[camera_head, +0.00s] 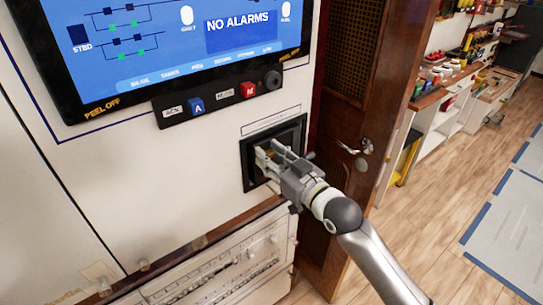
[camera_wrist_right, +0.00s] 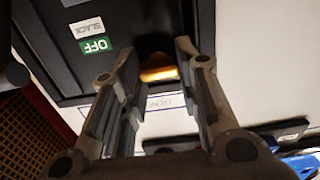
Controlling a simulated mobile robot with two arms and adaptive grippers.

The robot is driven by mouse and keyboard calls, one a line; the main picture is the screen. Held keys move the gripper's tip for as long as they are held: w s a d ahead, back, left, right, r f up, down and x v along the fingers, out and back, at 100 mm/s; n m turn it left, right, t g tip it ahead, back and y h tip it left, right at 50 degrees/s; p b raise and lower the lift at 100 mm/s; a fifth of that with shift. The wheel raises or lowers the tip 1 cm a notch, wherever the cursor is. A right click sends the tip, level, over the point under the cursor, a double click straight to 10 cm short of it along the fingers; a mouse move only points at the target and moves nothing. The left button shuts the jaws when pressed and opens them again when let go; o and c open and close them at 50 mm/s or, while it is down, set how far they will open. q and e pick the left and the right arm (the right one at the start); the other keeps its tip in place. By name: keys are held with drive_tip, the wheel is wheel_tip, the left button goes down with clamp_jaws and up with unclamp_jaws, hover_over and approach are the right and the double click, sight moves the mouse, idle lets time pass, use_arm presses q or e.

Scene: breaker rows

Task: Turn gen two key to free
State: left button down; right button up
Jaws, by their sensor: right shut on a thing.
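A square black switch panel (camera_head: 247,168) is set in the white wall below the screen. My right gripper (camera_head: 268,156) reaches into it from the lower right. My left gripper is not in view.
A screen (camera_head: 170,45) reading NO ALARMS hangs above, with a blue button (camera_head: 197,106) and a red button (camera_head: 249,90) below it. A wooden door (camera_head: 345,110) with a metal handle (camera_head: 364,147) stands close on the right. Wood floor lies open beyond.

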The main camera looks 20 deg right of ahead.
drive_tip(key=shift+s+a+f+n+p, duration=0.1)
drive_tip(key=shift+n+p, duration=0.8)
drive_tip(key=shift+n, duration=3.5)
drive_tip(key=shift+a+f+n+p, duration=0.1)
drive_tip(key=shift+n+p, duration=0.8)
drive_tip(key=shift+n, duration=3.5)
drive_tip(key=o, duration=1)
